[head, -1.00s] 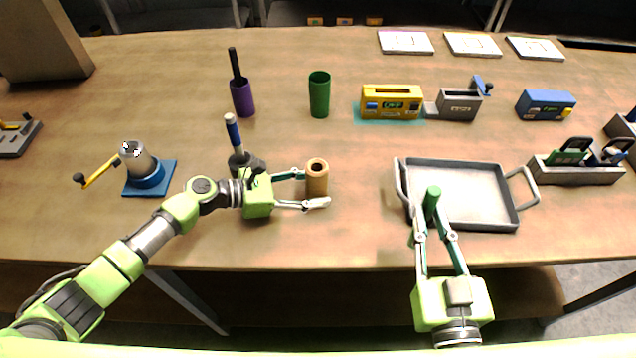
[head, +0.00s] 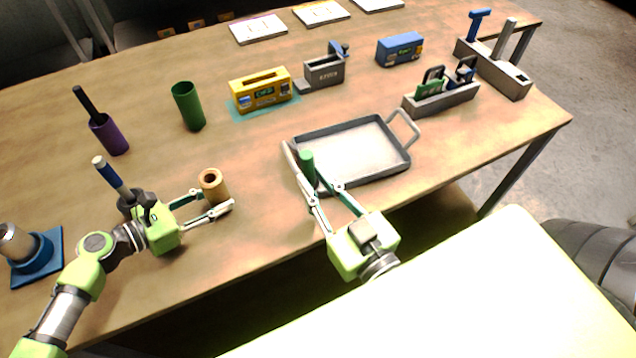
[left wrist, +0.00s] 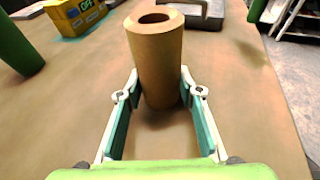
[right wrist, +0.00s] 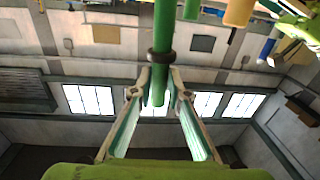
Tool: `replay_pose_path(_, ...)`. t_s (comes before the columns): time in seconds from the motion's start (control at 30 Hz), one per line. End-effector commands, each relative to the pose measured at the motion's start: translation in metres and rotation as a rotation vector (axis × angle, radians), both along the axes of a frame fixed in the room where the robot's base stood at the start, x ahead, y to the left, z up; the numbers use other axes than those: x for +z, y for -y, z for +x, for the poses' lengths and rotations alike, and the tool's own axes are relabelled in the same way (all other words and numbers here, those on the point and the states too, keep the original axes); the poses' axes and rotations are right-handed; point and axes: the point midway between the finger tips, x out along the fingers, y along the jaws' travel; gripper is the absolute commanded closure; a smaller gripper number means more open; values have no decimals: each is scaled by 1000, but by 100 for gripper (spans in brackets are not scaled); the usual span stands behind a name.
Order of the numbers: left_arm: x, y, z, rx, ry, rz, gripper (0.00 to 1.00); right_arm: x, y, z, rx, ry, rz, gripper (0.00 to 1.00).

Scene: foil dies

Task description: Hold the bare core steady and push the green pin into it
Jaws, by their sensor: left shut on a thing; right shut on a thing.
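The bare core (head: 213,186) is a brown upright cylinder with a round hole in its top. It stands between the fingers of my left gripper (head: 217,200), which is shut on it. The left wrist view shows the core (left wrist: 157,55) and its open hole. My right gripper (head: 313,184) is shut on the green pin (head: 307,163) and holds it upright by the tray's near left corner, to the right of the core and apart from it. In the right wrist view the pin (right wrist: 162,35) has a dark ring around it near the fingertips.
A grey tray (head: 405,158) with handles lies right of the pin. A green cup (head: 188,107), purple cup (head: 108,136) and yellow box (head: 262,92) stand behind. A blue-handled tool (head: 108,172) stands close behind my left gripper. Bare table lies between the core and tray.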

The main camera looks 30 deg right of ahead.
Motion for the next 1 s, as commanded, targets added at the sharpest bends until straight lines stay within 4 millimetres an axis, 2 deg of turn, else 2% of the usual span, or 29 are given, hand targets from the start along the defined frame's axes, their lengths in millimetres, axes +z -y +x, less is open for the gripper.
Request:
replay_pose_path(0.1, 0, 0, 0, 0, 0, 0, 78, 5, -20, 28, 97, 13, 5, 100)
replay_pose_path(0.3, 0, 0, 0, 0, 0, 0, 78, 16, -55, 73, 283, 14, 9, 100)
replay_pose_path(0.53, 0, 0, 0, 0, 0, 1, 78, 36, -82, 117, 469, 11, 15, 100)
replay_pose_path(0.7, 0, 0, 0, 0, 0, 1, 78, 60, -96, 148, 593, 8, 24, 100)
replay_pose_path(0.8, 0, 0, 0, 0, 0, 1, 78, 75, -110, 156, 691, 5, 31, 100)
replay_pose_path(1.0, -1, 0, 0, 0, 0, 1, 78, 96, -139, 151, 886, -1, 44, 100)
